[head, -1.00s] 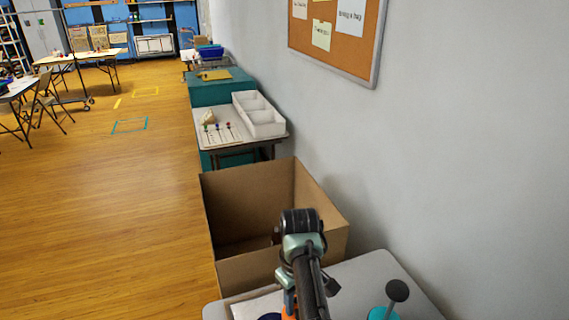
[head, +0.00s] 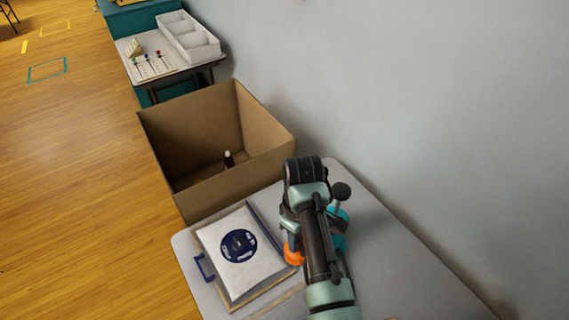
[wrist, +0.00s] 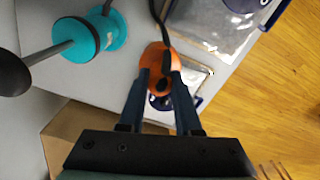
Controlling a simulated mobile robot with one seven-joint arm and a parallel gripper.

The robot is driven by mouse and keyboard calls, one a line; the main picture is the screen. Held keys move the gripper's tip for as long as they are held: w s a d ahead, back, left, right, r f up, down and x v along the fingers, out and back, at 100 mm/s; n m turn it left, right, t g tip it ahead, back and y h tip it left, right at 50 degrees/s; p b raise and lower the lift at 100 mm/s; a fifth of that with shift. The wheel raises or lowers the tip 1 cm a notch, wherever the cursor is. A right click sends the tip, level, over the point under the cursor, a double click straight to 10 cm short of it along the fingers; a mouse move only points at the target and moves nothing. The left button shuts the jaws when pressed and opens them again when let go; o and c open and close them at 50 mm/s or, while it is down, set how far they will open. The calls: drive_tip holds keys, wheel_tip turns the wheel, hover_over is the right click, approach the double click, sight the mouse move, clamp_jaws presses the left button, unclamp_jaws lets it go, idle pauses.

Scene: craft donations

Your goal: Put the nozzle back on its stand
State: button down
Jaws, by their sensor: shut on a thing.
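The nozzle appears to be the orange piece (wrist: 155,60) in the wrist view, with a dark hose running from it toward the top edge. My gripper (wrist: 160,77) is shut on it, one finger on each side. In the head view the orange nozzle (head: 294,256) shows low over the grey table, left of my arm. A teal pump (wrist: 92,38) with a grey rod and dark knob stands on the table beside it. I cannot make out the stand; a dark blue and white part (wrist: 160,102) shows behind the nozzle between my fingers, not clear enough to name.
A pale bag with a dark blue disc (head: 214,234) lies on the table (head: 405,285), left of my arm. A blue handle (head: 204,268) is beside it. An open cardboard box (head: 185,193) stands past the table. A wall closes the right side.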

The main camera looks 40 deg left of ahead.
drive_tip(key=w+d+b, duration=0.2)
drive_tip(key=d+b, duration=0.2)
drive_tip(key=d, duration=1.1)
drive_tip(key=w+d+b, duration=0.2)
drive_tip(key=d+b, duration=0.1)
drive_tip(key=d, duration=1.3)
drive_tip(key=f+b, duration=0.3)
drive_tip(key=f, duration=0.2)
drive_tip(key=f+b, duration=0.3)
drive_tip(key=f, duration=0.2)
drive_tip(key=f+b, duration=0.3)
drive_tip(key=f, duration=0.2)
drive_tip(key=shift+a+f, duration=0.2)
drive_tip(key=shift+a, duration=0.05)
drive_tip(key=shift+f+b, duration=0.85)
drive_tip(key=shift+f, duration=0.45)
drive_tip(key=c, duration=0.5)
unclamp_jaws()
wheel_tip(320, 180, up, 13)
